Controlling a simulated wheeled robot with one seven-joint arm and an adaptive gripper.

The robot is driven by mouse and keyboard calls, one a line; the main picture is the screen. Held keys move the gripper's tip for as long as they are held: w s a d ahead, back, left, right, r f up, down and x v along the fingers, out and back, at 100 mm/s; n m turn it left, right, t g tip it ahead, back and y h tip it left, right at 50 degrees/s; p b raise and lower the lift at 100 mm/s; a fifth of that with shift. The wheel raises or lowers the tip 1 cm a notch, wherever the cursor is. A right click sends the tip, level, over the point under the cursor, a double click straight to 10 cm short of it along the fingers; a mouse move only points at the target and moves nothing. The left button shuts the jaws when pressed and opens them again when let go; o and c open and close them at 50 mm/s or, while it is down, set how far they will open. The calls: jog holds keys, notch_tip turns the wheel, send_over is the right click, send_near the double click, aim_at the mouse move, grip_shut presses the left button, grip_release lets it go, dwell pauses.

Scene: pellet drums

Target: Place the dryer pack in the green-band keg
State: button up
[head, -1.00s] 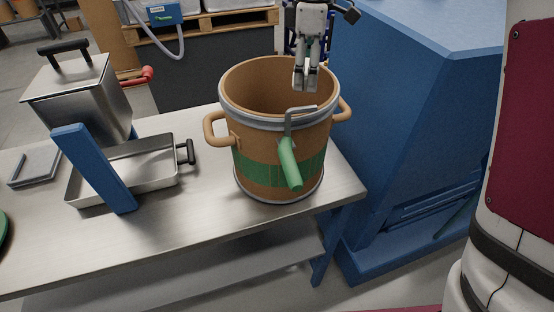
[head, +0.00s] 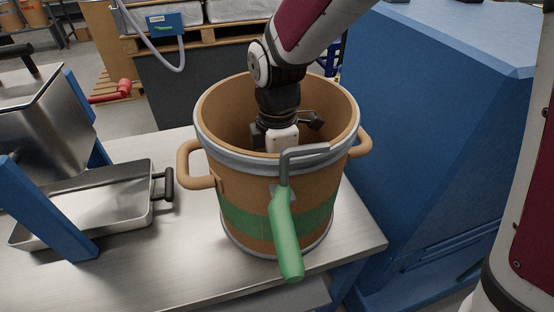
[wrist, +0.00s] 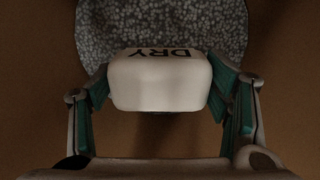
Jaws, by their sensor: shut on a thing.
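The green-band keg (head: 240,218) is a brown drum with a green band, a grey rim and two side handles, standing upright on the metal table. My arm reaches down through its open top, and the fingers are hidden behind the near wall in the head view. In the wrist view my gripper (wrist: 165,92) is shut on the dryer pack (wrist: 158,82), a white block marked DRY, held between its green-lined fingers. Grey speckled pellets (wrist: 160,22) show beyond the pack, with brown keg wall around. I cannot tell whether the pack touches the pellets.
A green-gripped lever (head: 286,235) hangs on the keg's near side, its grey bracket over the rim. A metal tray (head: 140,205) and a hopper on blue supports stand at the left of the table (head: 170,262). A blue cabinet (head: 430,130) is close on the right.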

jog(key=shift+f, duration=3.3)
jog(key=shift+f, duration=0.15)
jog(key=o, duration=1.2)
notch_tip(320, 180, up, 12)
jog(key=shift+r, duration=0.2)
